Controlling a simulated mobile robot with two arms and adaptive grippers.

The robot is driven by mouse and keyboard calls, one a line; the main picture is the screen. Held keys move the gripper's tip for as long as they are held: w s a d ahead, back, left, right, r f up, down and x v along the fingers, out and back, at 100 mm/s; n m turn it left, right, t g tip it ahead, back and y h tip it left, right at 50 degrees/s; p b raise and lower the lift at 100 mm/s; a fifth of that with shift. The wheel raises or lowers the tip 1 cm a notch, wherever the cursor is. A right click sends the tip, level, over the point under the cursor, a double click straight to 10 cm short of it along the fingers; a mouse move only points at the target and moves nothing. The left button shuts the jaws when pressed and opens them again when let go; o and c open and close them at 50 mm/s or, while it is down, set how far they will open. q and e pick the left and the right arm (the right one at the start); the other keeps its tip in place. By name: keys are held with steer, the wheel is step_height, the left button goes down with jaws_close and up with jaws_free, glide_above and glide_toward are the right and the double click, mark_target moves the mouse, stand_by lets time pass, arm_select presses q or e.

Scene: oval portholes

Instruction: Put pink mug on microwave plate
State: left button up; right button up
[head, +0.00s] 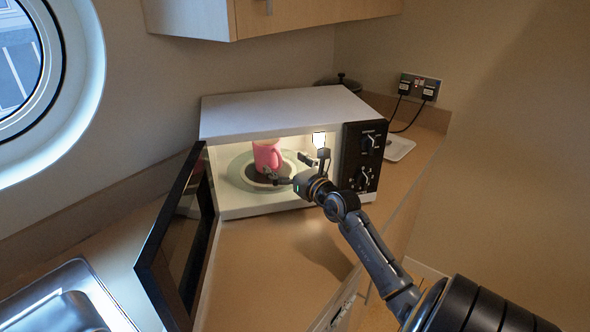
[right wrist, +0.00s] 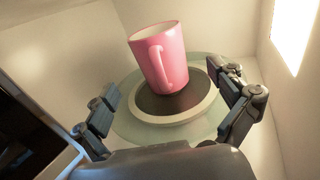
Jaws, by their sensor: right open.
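The pink mug (head: 267,154) is inside the open microwave (head: 262,117). In the right wrist view the mug (right wrist: 158,52) stands on the dark middle of a round, pale-rimmed plate (right wrist: 178,118), its handle facing the camera. The plate lies on a greenish glass disc (right wrist: 125,122). My right gripper (head: 288,168) reaches into the microwave from the front right. It is open, with its fingers spread apart in front of the mug, and it holds nothing. My left gripper is not in view.
The microwave door (head: 180,240) hangs open at the left. The control panel (head: 362,155) is right of the opening, close to my arm. A metal sink (head: 70,297) is at the lower left. A wall cabinet (head: 260,18) hangs above. The counter in front is clear.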

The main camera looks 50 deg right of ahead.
steer(key=s, duration=0.2)
steer(key=s+a, duration=0.1)
steer(key=s, duration=0.2)
steer(key=shift+s, duration=0.35)
